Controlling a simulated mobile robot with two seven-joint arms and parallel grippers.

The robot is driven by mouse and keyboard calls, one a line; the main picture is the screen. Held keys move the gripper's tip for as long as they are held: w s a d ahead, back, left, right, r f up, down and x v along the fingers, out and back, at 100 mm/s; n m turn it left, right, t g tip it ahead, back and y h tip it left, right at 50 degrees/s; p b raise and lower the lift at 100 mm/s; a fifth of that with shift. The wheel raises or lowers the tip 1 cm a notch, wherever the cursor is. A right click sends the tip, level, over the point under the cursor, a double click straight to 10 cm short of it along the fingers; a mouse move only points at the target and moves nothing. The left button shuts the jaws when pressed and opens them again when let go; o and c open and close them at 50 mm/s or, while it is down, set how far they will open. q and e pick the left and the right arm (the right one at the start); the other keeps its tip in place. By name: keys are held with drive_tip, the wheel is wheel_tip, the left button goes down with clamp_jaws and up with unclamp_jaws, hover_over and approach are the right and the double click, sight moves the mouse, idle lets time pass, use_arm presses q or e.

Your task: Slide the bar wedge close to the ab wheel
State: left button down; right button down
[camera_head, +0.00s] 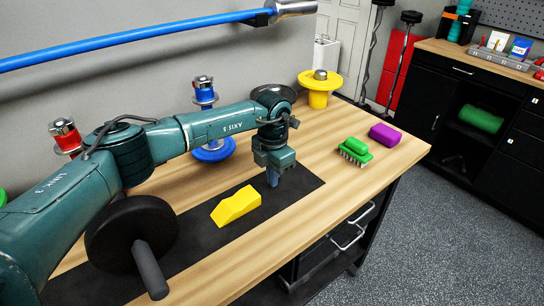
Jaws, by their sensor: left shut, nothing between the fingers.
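The bar wedge (236,206) is a yellow block with a sloped end, lying on the dark mat (301,181) on the wooden bench. The ab wheel (112,238) is a black wheel with a dark handle, standing at the mat's left part. A clear stretch of mat separates the wedge from the wheel. My left gripper (272,180) points down over the mat, to the right of and a little beyond the wedge. Its fingers are shut and empty, and they look apart from the wedge. My right gripper is out of view.
A green brush (355,150) and a purple block (385,135) lie at the bench's right. Yellow (318,97), blue (214,150) and red (66,137) weight-plate items stand along the back. The bench's front edge runs close to the mat.

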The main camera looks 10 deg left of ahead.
sight(262, 195)
use_arm(q)
drive_tip(key=shift+s+a+f+p, duration=0.25)
drive_tip(key=shift+f+p, duration=0.05)
drive_tip(key=shift+f, duration=0.25)
drive_tip(key=shift+s+a+p, duration=0.7)
drive_tip(key=shift+s+a, duration=0.1)
drive_tip(key=shift+s, duration=0.3)
drive_tip(key=shift+s+a, duration=0.15)
drive_tip(key=shift+s, duration=0.1)
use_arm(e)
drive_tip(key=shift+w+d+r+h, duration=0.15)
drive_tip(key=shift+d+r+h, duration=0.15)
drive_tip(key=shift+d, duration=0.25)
use_arm(q)
drive_tip(key=shift+f, duration=0.1)
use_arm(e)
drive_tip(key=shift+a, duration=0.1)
